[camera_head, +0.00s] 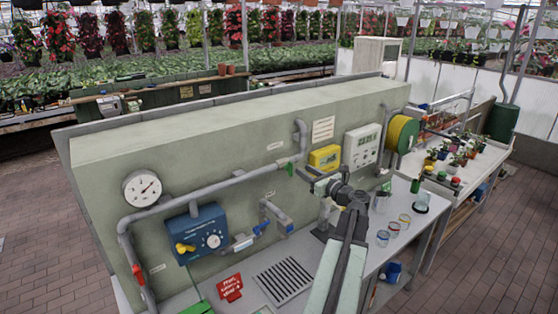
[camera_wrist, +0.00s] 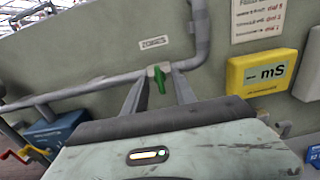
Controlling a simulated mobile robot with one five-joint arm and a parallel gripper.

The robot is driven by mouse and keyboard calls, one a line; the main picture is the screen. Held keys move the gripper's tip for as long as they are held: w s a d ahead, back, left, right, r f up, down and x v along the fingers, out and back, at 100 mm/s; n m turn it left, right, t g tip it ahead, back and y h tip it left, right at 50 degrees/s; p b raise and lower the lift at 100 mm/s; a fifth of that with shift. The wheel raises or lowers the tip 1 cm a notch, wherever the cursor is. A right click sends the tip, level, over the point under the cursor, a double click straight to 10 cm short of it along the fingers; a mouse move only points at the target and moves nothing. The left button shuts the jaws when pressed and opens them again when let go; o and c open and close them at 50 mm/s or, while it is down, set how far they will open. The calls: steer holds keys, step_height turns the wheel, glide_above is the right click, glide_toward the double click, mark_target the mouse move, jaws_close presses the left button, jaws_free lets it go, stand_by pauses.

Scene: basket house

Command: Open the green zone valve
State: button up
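The green zone valve handle (camera_head: 290,169) is on the grey pipe along the wall panel, just left of where the pipe bends upward. In the wrist view the green handle (camera_wrist: 160,79) stands roughly upright in the picture, across the pipe, below a "ZONES" label (camera_wrist: 180,43). My gripper (camera_head: 311,178) is just right of the handle in the head view. In the wrist view my gripper (camera_wrist: 159,92) is open, with one finger to each side of the handle. I see nothing held. Whether the fingertips touch the handle or pipe cannot be told.
A yellow meter (camera_head: 324,158) and a white control box (camera_head: 361,147) are on the panel to the right. A blue box (camera_head: 196,233) with a yellow knob and a red-handled valve (camera_head: 138,274) are to the left. Glass jars (camera_head: 393,229) stand on the bench.

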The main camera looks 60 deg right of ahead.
mark_target(292, 164)
steer(key=x, duration=0.8)
steer(key=shift+w+a+f, duration=0.1)
steer(key=shift+w+a, duration=0.1)
steer(key=shift+w, duration=0.1)
